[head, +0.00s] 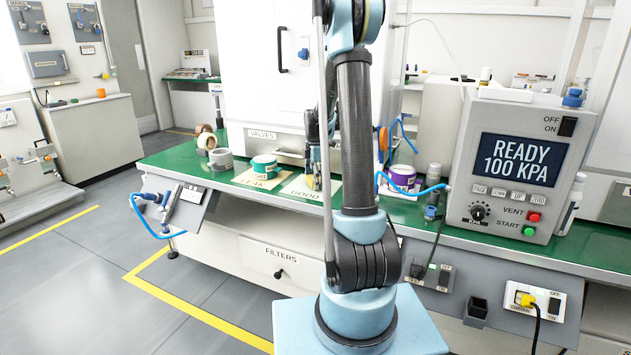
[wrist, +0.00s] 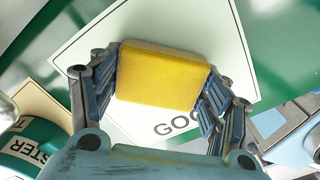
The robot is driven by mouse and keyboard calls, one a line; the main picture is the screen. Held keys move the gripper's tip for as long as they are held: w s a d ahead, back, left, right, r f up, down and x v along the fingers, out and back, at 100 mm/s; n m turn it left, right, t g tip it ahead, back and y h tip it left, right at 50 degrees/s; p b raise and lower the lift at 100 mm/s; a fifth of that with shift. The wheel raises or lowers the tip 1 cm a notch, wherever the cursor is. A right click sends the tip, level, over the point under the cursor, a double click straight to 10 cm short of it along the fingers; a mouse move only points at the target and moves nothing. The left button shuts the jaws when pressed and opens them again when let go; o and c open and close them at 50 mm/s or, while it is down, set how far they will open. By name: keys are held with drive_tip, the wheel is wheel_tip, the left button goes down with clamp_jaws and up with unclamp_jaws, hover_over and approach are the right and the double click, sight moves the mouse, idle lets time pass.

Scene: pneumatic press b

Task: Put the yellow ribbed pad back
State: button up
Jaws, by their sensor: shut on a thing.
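The yellow ribbed pad (wrist: 163,78) is between the fingers of my gripper (wrist: 160,82) in the wrist view. The fingers are shut on its two short sides, and its broad face is toward the camera. The pad is over the pale GOOD card (wrist: 90,42), covering part of the card and close to its lettering. I cannot tell whether the pad touches the card. In the head view, the GOOD card (head: 301,193) lies on the green bench, and my own arm partly hides the gripper and pad.
Tape rolls (head: 220,160) are farther left. A purple container (head: 402,177) and the control box (head: 510,165), reading READY 100 KPA, stand to the right. A cabinet is behind.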

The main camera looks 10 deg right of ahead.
drive_tip(key=shift+f, duration=0.2)
drive_tip(key=o, duration=1.1)
